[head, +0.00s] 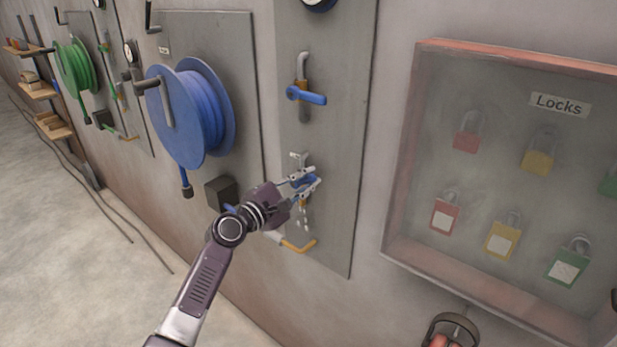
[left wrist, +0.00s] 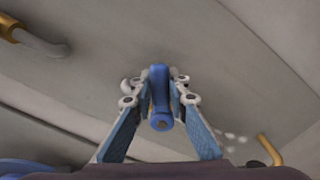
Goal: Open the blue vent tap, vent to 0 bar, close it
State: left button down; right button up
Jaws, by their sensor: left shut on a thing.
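My left gripper (head: 304,181) is shut on a small blue tap handle (left wrist: 160,92) low on the grey wall panel (head: 335,150). In the left wrist view the handle stands between the two fingertips (left wrist: 156,92). In the head view the fingers partly hide this tap. Small white marks show just below it; I cannot tell what they are. A second blue lever (head: 307,96) on a brass valve sits higher on the panel, roughly level. A round gauge (head: 319,3) is cut off at the top edge, so its reading is hidden. My right gripper is not in view.
A blue hose reel (head: 190,112) and a dark box (head: 221,192) are left of my gripper. A bent brass-coloured pipe (head: 300,246) is below it. A red-framed lock cabinet (head: 400,180) with several padlocks stands right. Bare wall lies between panel and cabinet.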

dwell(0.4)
pick_arm(q)
jog(key=c, duration=1.8)
grip_release()
jog(key=shift+c, duration=0.2)
jog(key=f+m+b, duration=0.1)
jog(key=m+b, duration=0.1)
jog(key=f+m+b, duration=0.1)
jog(key=m+b, duration=0.1)
jog(key=f+m+b, duration=0.1)
jog(key=m+b, duration=0.1)
jog(key=b, duration=0.1)
jog(key=shift+s+d+f, duration=0.2)
jog(key=shift+s+d, duration=0.05)
jog(key=shift+d, duration=0.05)
jog(key=shift+s+a+m, duration=0.2)
jog(key=shift+s+m, duration=0.15)
jog(key=shift+m, duration=0.15)
jog(key=b+v, duration=0.1)
jog(key=v, duration=0.6)
jog(key=s+a+f+g+y, duration=0.1)
jog(key=a+f+y, duration=0.2)
jog(key=f, duration=1.2)
jog(key=a+f+m+g+y, duration=0.1)
jog(key=a+f, duration=0.4)
jog(key=f, duration=1)
jog(key=shift+s+a+y, duration=0.25)
jog(key=shift+s+y, duration=0.15)
jog(key=shift+y, duration=0.5)
